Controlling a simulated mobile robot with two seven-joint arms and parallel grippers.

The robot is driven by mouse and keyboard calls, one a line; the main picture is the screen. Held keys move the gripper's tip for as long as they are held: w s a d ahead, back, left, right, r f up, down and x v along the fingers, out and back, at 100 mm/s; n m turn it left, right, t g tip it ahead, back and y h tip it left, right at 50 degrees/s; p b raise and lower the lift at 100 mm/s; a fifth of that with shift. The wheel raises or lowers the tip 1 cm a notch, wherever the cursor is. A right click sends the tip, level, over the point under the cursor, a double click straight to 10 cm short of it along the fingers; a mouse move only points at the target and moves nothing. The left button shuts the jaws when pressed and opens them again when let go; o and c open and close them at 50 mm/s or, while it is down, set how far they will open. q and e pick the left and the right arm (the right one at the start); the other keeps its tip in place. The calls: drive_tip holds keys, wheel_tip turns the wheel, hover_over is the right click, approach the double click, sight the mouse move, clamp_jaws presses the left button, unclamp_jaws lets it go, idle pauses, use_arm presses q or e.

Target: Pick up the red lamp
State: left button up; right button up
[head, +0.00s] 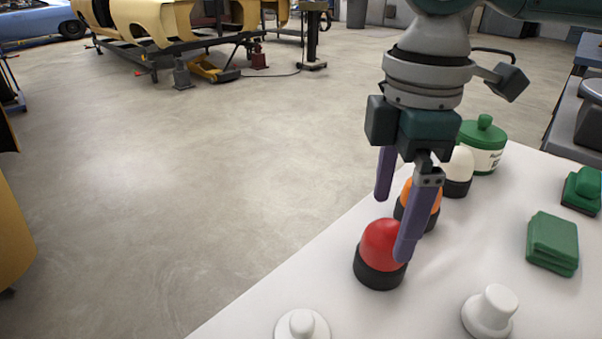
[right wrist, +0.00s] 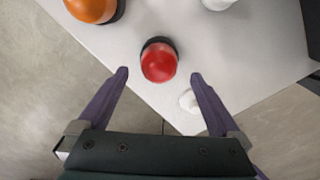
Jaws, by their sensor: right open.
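The red lamp (head: 382,243) is a red dome on a black round base, standing upright on the white table near its left edge. In the right wrist view the red lamp (right wrist: 159,62) lies ahead of the fingertips, roughly midway between their lines. My right gripper (head: 393,222) has purple fingers, open and empty. In the head view one finger overlaps the right side of the red dome; touching cannot be told. The right wrist view shows both fingertips of the right gripper (right wrist: 158,74) apart, with the lamp clear of them. My left gripper is out of view.
The white table (head: 440,285) carries an orange lamp (head: 420,207) just behind the red one, and a white lamp (head: 458,172). A green-lidded jar (head: 484,145), folded green cloth (head: 552,243) and white knob-shaped pieces (head: 490,311) stand around. Open floor lies left.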

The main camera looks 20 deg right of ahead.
sight(390, 223)
wheel_tip(390, 223, down, 5)
drive_tip(key=shift+d+r+b, duration=0.1)
drive_tip(key=shift+b, duration=0.45)
drive_tip(key=c, duration=1.4)
